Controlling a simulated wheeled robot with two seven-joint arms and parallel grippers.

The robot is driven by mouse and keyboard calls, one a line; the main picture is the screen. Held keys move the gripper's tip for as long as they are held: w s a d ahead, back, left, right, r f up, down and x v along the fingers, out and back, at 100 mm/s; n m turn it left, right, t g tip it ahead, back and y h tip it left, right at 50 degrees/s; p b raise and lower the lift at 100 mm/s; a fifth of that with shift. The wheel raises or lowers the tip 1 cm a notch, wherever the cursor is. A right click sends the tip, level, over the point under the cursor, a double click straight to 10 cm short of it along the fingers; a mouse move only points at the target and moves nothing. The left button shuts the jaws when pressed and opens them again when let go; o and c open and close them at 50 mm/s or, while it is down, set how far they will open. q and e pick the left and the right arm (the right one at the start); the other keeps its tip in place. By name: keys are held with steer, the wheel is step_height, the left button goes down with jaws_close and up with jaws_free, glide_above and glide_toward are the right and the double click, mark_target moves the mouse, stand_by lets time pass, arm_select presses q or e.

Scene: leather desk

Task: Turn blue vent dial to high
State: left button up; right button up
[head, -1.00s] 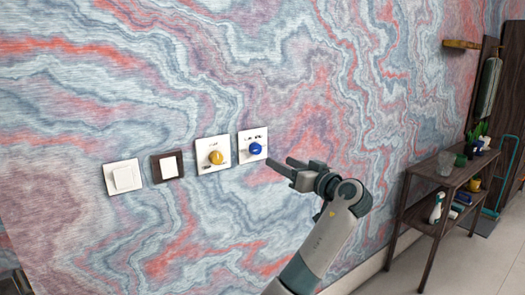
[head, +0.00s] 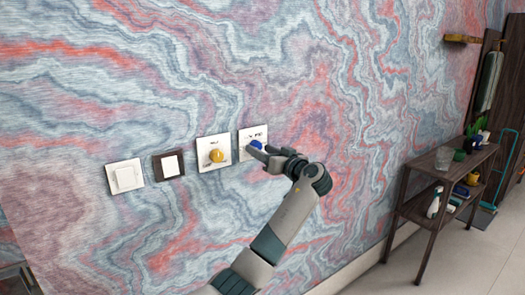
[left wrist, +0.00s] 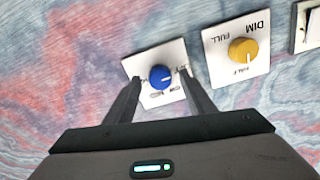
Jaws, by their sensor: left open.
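The blue vent dial (head: 257,144) is a round knob on a white square wall plate (head: 243,136), the rightmost in a row of wall fittings. It also shows in the left wrist view (left wrist: 161,77), with a small pale pointer mark toward the right; its plate's lettering is partly covered and too small to read. My left gripper (head: 258,152) is open at the dial. In the left wrist view its fingers (left wrist: 160,82) stand on either side of the knob, with visible gaps. I cannot tell whether the fingertips touch the plate. My right gripper is not in view.
A yellow dial (head: 216,156) marked DIM sits on the neighbouring plate, close to the left gripper. Farther left are a dark-framed switch (head: 170,167) and a white switch (head: 124,177). A dark wooden shelf (head: 428,195) with several items stands at the right.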

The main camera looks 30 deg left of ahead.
arm_select(q)
steer(key=c, duration=1.1)
steer(key=shift+o, duration=0.2)
